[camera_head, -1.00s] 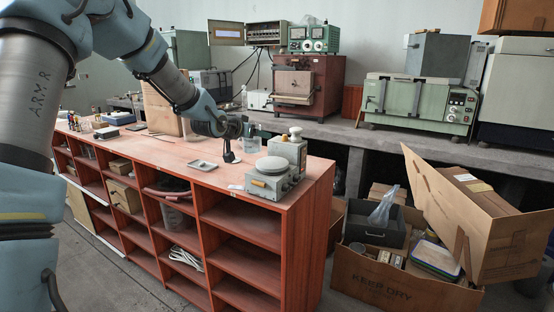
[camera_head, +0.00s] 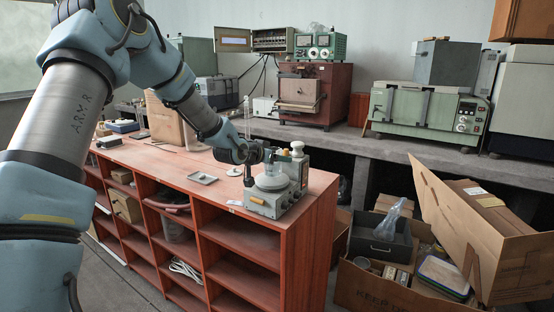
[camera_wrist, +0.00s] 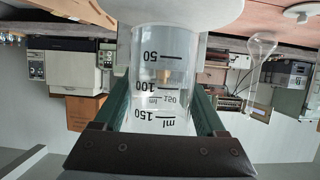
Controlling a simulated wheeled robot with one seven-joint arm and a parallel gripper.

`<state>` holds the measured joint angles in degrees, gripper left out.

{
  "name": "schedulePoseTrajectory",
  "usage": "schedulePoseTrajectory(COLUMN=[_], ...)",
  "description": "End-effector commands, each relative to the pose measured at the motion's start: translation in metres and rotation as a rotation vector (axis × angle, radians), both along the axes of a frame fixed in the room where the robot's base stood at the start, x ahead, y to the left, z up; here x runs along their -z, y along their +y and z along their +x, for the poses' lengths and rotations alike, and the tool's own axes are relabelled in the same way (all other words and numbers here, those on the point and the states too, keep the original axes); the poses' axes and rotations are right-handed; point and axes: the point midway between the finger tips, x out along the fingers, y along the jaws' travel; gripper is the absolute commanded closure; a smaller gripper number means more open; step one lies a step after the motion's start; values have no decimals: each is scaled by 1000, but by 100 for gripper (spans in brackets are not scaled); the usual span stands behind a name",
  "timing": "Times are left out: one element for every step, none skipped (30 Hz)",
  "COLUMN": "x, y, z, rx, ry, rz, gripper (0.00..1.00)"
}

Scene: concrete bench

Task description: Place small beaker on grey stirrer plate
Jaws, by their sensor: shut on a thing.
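The small clear beaker (camera_wrist: 164,70) is upright between my gripper's fingers in the wrist view, with its printed volume marks showing. My gripper (camera_wrist: 163,112) is shut on it from the sides. In the head view the beaker (camera_head: 273,164) is over the round pale top of the grey stirrer plate (camera_head: 270,183), near the bench's right end. In the wrist view the plate's white disc (camera_wrist: 185,12) is right at the beaker's base. I cannot tell whether the base touches it. My gripper (camera_head: 268,155) is just above the disc in the head view.
A grey device with a white-capped top (camera_head: 297,160) stands close behind the stirrer plate. A tall glass vessel (camera_head: 247,118) stands behind my gripper and shows in the wrist view (camera_wrist: 262,46). Open cardboard boxes fill the floor at right.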

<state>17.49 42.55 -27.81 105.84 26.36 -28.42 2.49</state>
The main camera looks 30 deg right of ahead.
Motion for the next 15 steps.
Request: schedulePoseTrajectory(x=[6, 8, 10, 10, 10, 10, 10, 10, 10, 11, 12, 13, 14, 13, 13], y=[0, 0, 0, 0, 0, 0, 0, 0, 0, 0, 0, 0, 0, 0, 0], z=[0, 0, 0, 0, 0, 0, 0, 0, 0, 0, 0, 0, 0, 0, 0], rx=[0, 1, 0, 0, 0, -1, -1, -1, -1, -1, -1, -1, -1, -1, -1], ry=[2, 2, 0, -1, -2, -2, -2, -2, -2, -2, -1, -2, -1, -1, -1], rz=[0, 0, 0, 0, -1, -1, -1, -1, -1, -1, -2, 0, -1, -1, -1], gripper=[92, 92, 92, 92, 92, 92, 92, 92, 92, 92, 92, 92, 26, 23, 18])
